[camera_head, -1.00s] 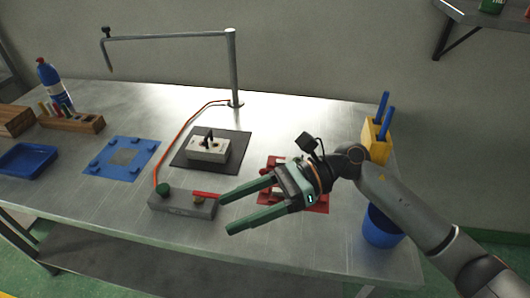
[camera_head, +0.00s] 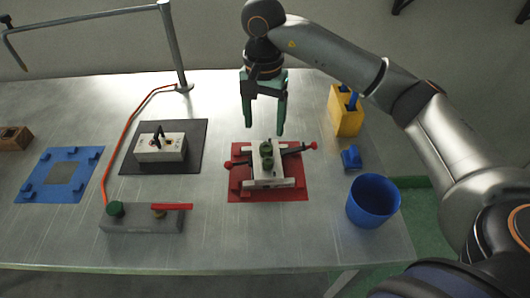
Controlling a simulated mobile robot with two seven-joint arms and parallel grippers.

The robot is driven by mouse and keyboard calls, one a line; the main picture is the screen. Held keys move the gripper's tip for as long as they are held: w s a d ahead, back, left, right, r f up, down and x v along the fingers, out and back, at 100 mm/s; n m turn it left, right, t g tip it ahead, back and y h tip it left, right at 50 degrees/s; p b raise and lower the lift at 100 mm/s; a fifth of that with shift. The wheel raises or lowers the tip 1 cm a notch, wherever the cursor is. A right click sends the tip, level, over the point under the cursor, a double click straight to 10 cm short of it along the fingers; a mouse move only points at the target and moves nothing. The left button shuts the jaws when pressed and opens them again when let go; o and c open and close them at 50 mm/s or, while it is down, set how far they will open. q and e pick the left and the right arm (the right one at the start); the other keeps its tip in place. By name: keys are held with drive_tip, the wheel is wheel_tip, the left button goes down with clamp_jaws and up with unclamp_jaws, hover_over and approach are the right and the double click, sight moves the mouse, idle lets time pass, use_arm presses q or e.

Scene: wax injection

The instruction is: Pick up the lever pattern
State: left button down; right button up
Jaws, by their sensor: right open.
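My right gripper (camera_head: 265,130) is open and empty. It points down, its fingertips apart, just behind and above the fixture on the red mat (camera_head: 238,192). I cannot tell for certain which part is the lever pattern. A white block (camera_head: 160,150) with a dark upright piece (camera_head: 159,134) sits on a black mat (camera_head: 192,163) to the left. My left gripper is out of view.
A grey box (camera_head: 140,222) with a green knob and red handle stands front left. A blue plate (camera_head: 38,190) lies at far left. A blue cup (camera_head: 373,200), a small blue piece (camera_head: 351,158) and a yellow holder (camera_head: 345,112) stand at right. A metal post (camera_head: 172,45) rises at the back.

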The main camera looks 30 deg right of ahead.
sight(266, 147)
drive_tip(key=f, duration=0.7)
drive_tip(key=shift+d+f+p, duration=0.1)
drive_tip(key=shift+d+p, duration=0.1)
drive_tip(key=shift+p, duration=0.2)
drive_tip(key=shift+c, duration=0.4)
clamp_jaws()
